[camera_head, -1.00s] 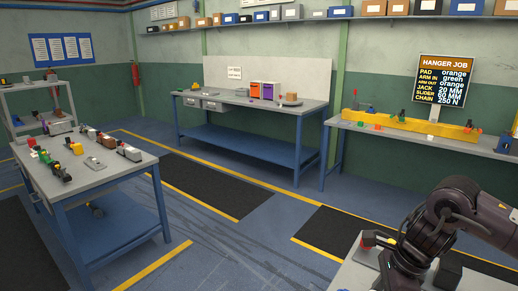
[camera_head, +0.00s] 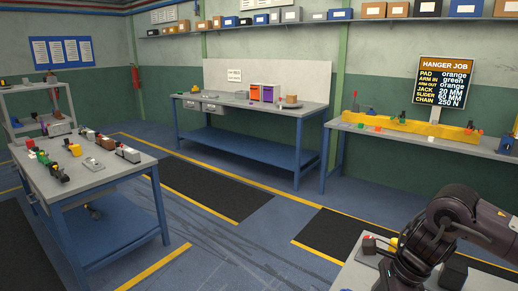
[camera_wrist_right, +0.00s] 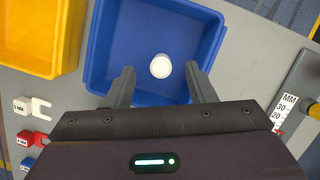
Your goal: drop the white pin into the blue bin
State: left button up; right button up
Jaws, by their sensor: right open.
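In the right wrist view the white pin (camera_wrist_right: 160,66) shows end-on as a pale round shape within the outline of the blue bin (camera_wrist_right: 112,42). It lies in front of and between my right gripper's fingertips (camera_wrist_right: 161,75), with gaps on both sides. The right gripper is open over the near side of the bin. I cannot tell whether the pin rests on the bin floor or is still above it. In the head view my right arm shows at the lower right, but its fingers are hidden. My left gripper is in neither current view.
A yellow bin (camera_wrist_right: 68,40) stands left of the blue bin. White and red forked pieces (camera_wrist_right: 40,107) lie at the left, and a millimetre scale (camera_wrist_right: 288,108) at the right. In the head view a cluttered grey table (camera_head: 112,172) stands at the left, with open floor in the middle.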

jog(key=p+v, duration=0.3)
jog(key=v, duration=0.4)
jog(key=shift+r, duration=0.4)
jog(key=shift+d, duration=0.15)
